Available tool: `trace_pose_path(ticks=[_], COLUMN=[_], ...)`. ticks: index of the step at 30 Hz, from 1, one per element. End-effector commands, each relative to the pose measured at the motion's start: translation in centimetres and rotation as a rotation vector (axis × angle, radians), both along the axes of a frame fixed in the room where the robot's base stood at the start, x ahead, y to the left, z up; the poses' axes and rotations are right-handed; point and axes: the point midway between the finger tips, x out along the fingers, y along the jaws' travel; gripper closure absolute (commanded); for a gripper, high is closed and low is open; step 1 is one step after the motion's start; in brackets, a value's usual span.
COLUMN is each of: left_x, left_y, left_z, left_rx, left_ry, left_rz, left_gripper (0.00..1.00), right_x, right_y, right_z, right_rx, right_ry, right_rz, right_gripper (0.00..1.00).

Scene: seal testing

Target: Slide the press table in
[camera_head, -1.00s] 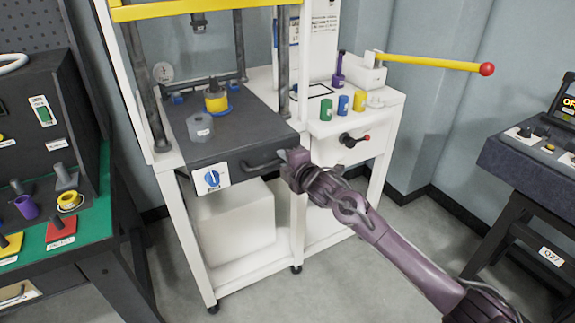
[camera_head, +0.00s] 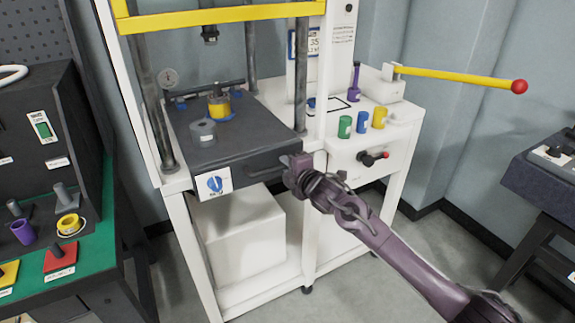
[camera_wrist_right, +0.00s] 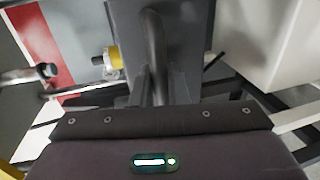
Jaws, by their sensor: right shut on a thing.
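The press table (camera_head: 240,146) is a dark grey slab between the posts of a white press frame. Its front edge carries a bar handle (camera_head: 268,168) and a blue dial label. A grey hollow cylinder (camera_head: 202,134) and a yellow cylinder (camera_head: 219,106) stand on top of it. My right gripper (camera_head: 297,170) is at the right end of the table's front and is shut on the handle; its fingertips are partly hidden. In the right wrist view the grey handle (camera_wrist_right: 154,55) runs down to the gripper body. My left gripper is out of view.
The white side cabinet (camera_head: 400,115) holds green, blue and yellow cylinders and a long yellow lever (camera_head: 455,78). A green-topped bench (camera_head: 95,235) stands at left, a dark console (camera_head: 545,165) at right. A white box (camera_head: 243,230) sits under the press table.

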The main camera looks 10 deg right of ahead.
Motion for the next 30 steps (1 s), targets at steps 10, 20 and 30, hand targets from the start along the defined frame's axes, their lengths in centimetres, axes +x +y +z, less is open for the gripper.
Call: trace_pose_path(ticks=[10, 20, 30], left_x=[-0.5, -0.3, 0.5], left_y=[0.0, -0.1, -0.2], left_z=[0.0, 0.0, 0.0], left_rx=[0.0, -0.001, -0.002], left_ry=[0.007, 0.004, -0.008], left_rz=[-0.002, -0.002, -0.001], left_gripper=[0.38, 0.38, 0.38], right_x=[0.2, 0.0, -2.7], right_y=[-0.2, -0.1, -1.1], right_z=[0.4, 0.3, 0.7], right_rx=[0.004, 0.002, 0.0], right_ry=[-0.007, -0.005, -0.004], right_rz=[-0.005, -0.002, -0.002], right_gripper=[0.68, 0.68, 0.68])
